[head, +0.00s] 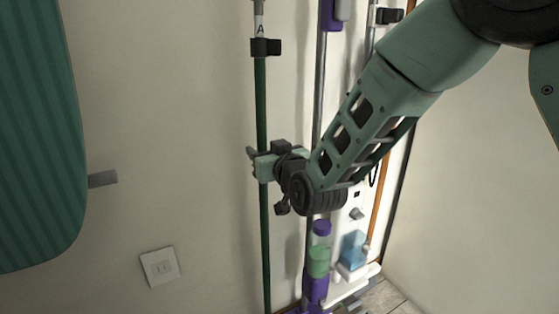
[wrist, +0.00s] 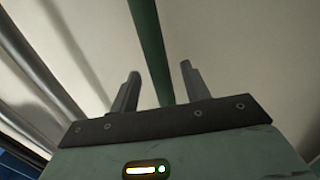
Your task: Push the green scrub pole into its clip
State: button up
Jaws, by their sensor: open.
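The green scrub pole (head: 262,105) stands upright along the wall in the head view. A dark clip (head: 265,47) on the wall is at the pole's upper part, near a label with an "A"; I cannot tell whether the pole is seated in it. My gripper (head: 252,163) is at the pole's middle, well below the clip. In the wrist view the green pole (wrist: 150,45) passes between the two spread fingers of my gripper (wrist: 158,85), with space on both sides. The gripper is open. The pole behind the gripper body is hidden.
Right of the pole stand a grey and purple vacuum-like stick (head: 320,70), another clip (head: 389,16) and an orange pole (head: 379,205). A white shelf (head: 350,288) holds a blue bottle (head: 353,250). An ironing board (head: 35,140) and wall socket (head: 160,266) are left.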

jog(key=f+b+v, duration=0.1)
jog(key=b+v, duration=0.9)
jog(key=v, duration=0.6)
jog(key=shift+s+d+r, duration=0.15)
jog(key=shift+s+r, duration=0.2)
jog(key=shift+r, duration=0.1)
jog(key=s+f+n+g+h, duration=0.2)
jog(key=s+f+g, duration=0.8)
jog(key=f, duration=0.4)
jog(key=s+d+f+g+h, duration=0.45)
jog(key=s+d, duration=0.25)
jog(key=s, duration=0.4)
notch_tip(320, 180, up, 34)
jog(key=s+g+p, duration=0.1)
jog(key=p, duration=3.2)
jog(key=shift+n+p, duration=0.4)
